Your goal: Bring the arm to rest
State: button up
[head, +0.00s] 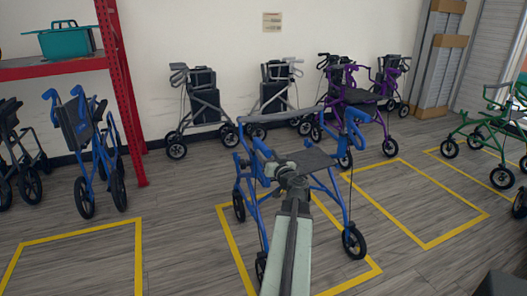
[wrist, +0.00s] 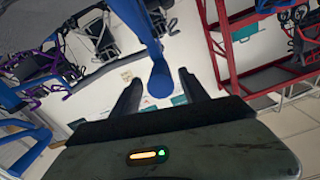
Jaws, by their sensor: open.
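My gripper (head: 287,170) is at the end of my arm, over the near side of a blue rollator (head: 320,160) in the head view. In the wrist view my gripper (wrist: 158,82) has its two dark fingers spread apart. A blue handle (wrist: 160,78) of the rollator shows between the fingers in the picture; no finger is seen closed on it. I cannot tell whether they touch. The rollator stands upright in a yellow floor frame (head: 232,252), and my arm hides part of it.
A purple rollator (head: 357,96) stands behind to the right, and a green one (head: 490,125) at the far right. Another blue rollator (head: 80,130) stands by the red rack (head: 118,90). Grey rollators (head: 200,105) line the wall. A yellow frame (head: 425,247) on the right is empty.

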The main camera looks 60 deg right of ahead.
jog(key=shift+v, duration=1.15)
jog(key=shift+d, duration=0.1)
